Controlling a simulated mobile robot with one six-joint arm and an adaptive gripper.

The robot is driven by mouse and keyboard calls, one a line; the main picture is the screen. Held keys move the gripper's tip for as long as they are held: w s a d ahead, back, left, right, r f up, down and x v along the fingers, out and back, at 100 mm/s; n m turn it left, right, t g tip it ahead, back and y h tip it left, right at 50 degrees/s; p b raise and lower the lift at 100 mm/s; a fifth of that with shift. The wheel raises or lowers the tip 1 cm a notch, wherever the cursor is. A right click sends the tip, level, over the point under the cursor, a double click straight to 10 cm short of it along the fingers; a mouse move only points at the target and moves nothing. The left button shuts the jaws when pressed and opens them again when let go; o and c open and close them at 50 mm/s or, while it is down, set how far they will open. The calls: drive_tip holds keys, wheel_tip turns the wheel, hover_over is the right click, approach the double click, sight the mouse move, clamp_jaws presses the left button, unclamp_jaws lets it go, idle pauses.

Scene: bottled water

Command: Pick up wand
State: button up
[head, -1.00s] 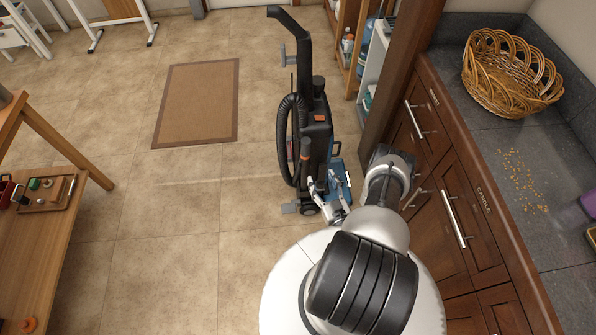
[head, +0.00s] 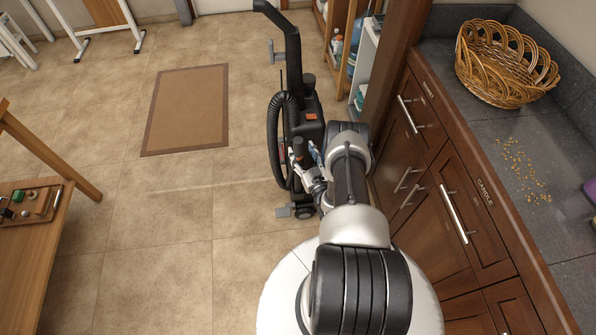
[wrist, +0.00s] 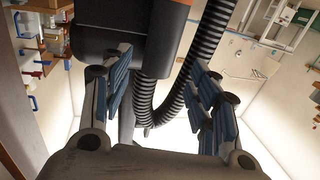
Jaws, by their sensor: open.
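An upright black vacuum cleaner (head: 310,125) stands on the tiles beside the cabinets. Its ribbed hose (head: 272,135) loops down its left side. I cannot clearly tell the wand from the cleaner's other dark parts. My gripper (head: 308,165) is open at the cleaner's lower body, partly hidden by my arm. In the wrist view my gripper (wrist: 160,68) has its blue-padded fingers spread. The ribbed hose (wrist: 145,112) runs down between and beyond them, with a slim dark upright part (wrist: 126,125) behind the left finger. The cleaner's dark body (wrist: 110,25) is close above the left finger. Nothing is held.
Wooden cabinets (head: 440,190) with a dark counter (head: 500,150) run along the right. A wicker basket (head: 505,65) stands on it. A brown mat (head: 187,110) lies on open floor. A wooden table (head: 40,240) is at the left.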

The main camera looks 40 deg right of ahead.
sight(300, 147)
drive_tip(key=shift+w+d+f+b, duration=0.2)
drive_tip(key=shift+w+d+b, duration=0.1)
drive_tip(key=shift+w, duration=0.35)
drive_tip(key=shift+w+d+f+b, duration=0.15)
drive_tip(key=shift+w+d+b, duration=0.1)
drive_tip(key=shift+w, duration=0.35)
drive_tip(key=shift+w+d+r, duration=0.1)
drive_tip(key=shift+w+d, duration=0.05)
drive_tip(key=shift+w, duration=0.25)
drive_tip(key=shift+c, duration=0.6)
clamp_jaws()
